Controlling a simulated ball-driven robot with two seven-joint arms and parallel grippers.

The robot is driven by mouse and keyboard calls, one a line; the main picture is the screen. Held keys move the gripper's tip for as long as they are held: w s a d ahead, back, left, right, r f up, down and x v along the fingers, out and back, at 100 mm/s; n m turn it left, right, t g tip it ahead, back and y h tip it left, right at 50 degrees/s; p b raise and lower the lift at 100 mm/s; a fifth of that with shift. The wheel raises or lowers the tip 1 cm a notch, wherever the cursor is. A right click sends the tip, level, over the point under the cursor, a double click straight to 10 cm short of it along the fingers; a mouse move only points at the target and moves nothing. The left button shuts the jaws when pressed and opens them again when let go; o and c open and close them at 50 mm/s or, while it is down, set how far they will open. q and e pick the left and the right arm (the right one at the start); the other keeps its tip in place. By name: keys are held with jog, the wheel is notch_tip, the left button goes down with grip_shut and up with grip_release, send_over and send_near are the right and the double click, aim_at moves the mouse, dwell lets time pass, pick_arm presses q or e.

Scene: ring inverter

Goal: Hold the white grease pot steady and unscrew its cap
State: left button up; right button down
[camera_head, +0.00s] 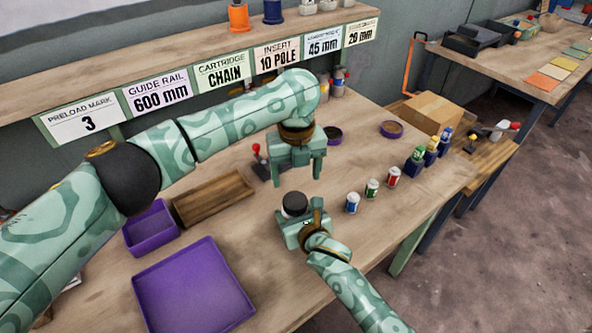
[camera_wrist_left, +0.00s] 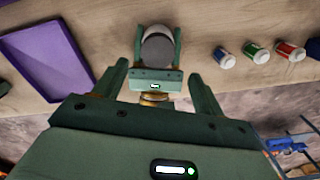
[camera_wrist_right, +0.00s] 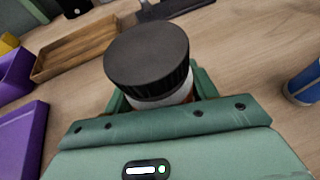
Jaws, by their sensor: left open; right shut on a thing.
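The grease pot is white with a black ribbed cap, and stands upright between the fingers of my right gripper. Its black cap (camera_wrist_right: 147,55) fills the middle of the right wrist view, with a strip of the white pot (camera_wrist_right: 165,98) below it. The cap sits on the pot. In the head view the pot's cap (camera_head: 295,203) shows at my right gripper (camera_head: 288,218), which is shut on the pot. My left gripper (camera_head: 296,170) is open and empty, pointing down above and behind the pot. The left wrist view shows the cap (camera_wrist_left: 157,48) beyond its open fingers.
A row of small cans stands right of the pot, blue (camera_head: 352,203), green (camera_head: 372,188) and red (camera_head: 393,176). A purple tray (camera_head: 195,290), a purple bin (camera_head: 150,228) and a wooden tray (camera_head: 213,198) lie left. A red-knobbed lever (camera_head: 258,160) stands behind.

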aim_at(295, 200)
pick_arm(q)
notch_tip(295, 200, down, 8)
jog(key=shift+s+a+r, duration=0.1)
dwell(0.4)
jog(key=c, duration=1)
jog(key=n, duration=1)
jog(key=shift+r, duration=0.1)
jog(key=o, duration=1.1)
pick_arm(e)
jog(key=shift+a, duration=0.1)
